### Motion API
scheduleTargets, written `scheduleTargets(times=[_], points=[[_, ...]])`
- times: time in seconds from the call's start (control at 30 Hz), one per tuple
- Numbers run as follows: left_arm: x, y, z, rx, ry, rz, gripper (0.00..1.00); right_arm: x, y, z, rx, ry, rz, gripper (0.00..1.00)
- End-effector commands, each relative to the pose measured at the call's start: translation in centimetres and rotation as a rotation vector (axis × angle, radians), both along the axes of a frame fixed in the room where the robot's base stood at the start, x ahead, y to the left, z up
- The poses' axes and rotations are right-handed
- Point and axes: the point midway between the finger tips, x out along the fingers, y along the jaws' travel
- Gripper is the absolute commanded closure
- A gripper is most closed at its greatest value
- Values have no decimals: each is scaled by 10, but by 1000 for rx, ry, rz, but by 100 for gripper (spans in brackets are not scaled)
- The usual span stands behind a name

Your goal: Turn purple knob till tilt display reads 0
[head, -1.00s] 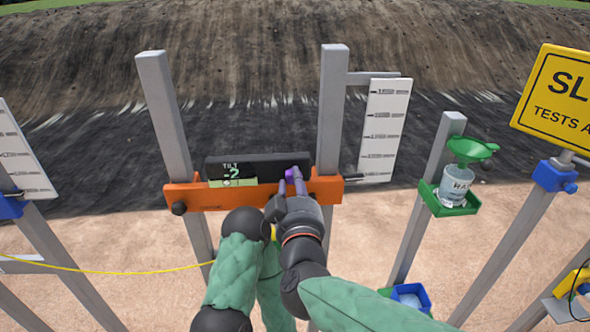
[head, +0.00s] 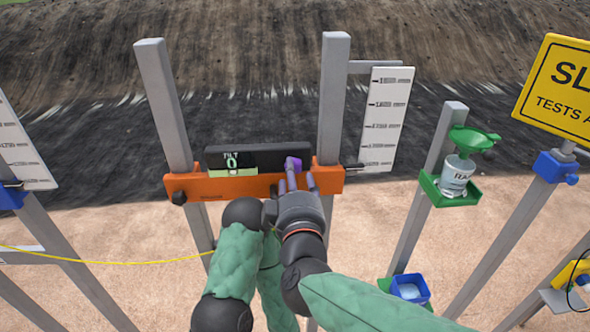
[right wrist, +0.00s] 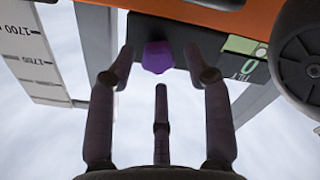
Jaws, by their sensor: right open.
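The purple knob (head: 293,164) is at the right end of the black tilt display unit (head: 262,158). The unit is mounted on an orange crossbar (head: 240,187). The lit green display reads TILT 0 (head: 231,161). My right gripper (head: 297,181) is open just in front of the knob. In the right wrist view the knob (right wrist: 157,57) lies between and slightly beyond the spread fingertips, with a gap on both sides. The display also shows there as an upside-down 0 (right wrist: 247,67). My left arm is folded beside the right one; its gripper is not visible.
Grey posts (head: 332,100) carry the crossbar, with a white scale board (head: 385,120) at the right. A green holder (head: 447,192) with a bottle and funnel stands further right, near a yellow sign (head: 560,88). A yellow string (head: 120,262) runs at the left.

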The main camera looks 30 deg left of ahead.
Motion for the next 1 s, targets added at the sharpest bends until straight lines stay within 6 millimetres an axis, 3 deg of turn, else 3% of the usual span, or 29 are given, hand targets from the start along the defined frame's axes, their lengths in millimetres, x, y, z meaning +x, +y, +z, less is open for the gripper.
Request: scheduleTargets(times=[0.43, 1.0], points=[[0, 0, 0, 0, 0, 0, 60, -38, -24, 1, 3, -1, 1, 49], [0, 0, 0, 0, 0, 0, 60, -51, -32, 2, 4, -1, 0, 49]])
